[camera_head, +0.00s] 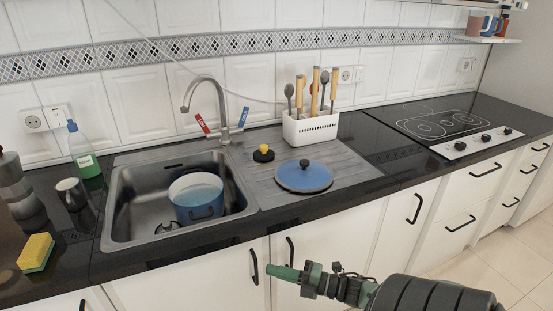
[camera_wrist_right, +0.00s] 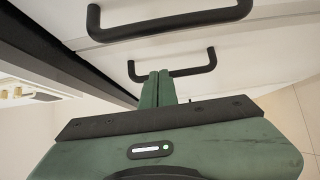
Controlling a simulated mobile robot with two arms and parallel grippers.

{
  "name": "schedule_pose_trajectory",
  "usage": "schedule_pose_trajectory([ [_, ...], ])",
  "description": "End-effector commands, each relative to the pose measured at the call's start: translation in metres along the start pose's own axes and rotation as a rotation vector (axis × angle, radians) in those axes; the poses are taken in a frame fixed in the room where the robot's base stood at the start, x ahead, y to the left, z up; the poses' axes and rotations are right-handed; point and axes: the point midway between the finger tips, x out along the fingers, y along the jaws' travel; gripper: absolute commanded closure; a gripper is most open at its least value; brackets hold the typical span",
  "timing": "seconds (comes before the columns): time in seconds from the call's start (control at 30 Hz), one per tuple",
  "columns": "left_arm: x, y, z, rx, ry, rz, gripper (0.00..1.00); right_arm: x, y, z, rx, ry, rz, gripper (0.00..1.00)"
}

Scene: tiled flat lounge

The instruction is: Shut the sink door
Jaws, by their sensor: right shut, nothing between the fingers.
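The white cabinet under the sink has two door fronts below the black worktop. The left sink door (camera_head: 190,280) has a black handle (camera_head: 253,267) near its right edge. The right sink door (camera_head: 335,240) has a black handle (camera_head: 290,250) near its left edge. Both look about flush; I cannot tell if either is slightly ajar. My right gripper (camera_head: 270,270) is shut and empty, pointing left in front of the doors near both handles. In the wrist view its closed green fingertips (camera_wrist_right: 158,74) overlap one handle (camera_wrist_right: 190,70); contact is unclear. My left gripper is not in view.
The steel sink (camera_head: 130,205) holds a blue pot (camera_head: 196,200). A blue lid (camera_head: 303,176) and a white utensil holder (camera_head: 310,128) stand on the drainer. A yellow sponge (camera_head: 36,252) lies at left, and a hob (camera_head: 440,122) is at right. Floor (camera_head: 450,265) is clear at lower right.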

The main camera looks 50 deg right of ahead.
Motion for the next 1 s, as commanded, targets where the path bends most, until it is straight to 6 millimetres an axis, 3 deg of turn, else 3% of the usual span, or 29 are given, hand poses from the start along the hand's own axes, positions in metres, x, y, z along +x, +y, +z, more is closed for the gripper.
schedule_pose_trajectory([
  [0.53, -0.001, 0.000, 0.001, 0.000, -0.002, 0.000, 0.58, -0.005, 0.000, 0.001, 0.000, -0.002, -0.001, 1.00],
  [1.0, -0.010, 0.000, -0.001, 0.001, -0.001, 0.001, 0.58, -0.073, 0.000, 0.001, -0.001, -0.003, -0.002, 1.00],
])
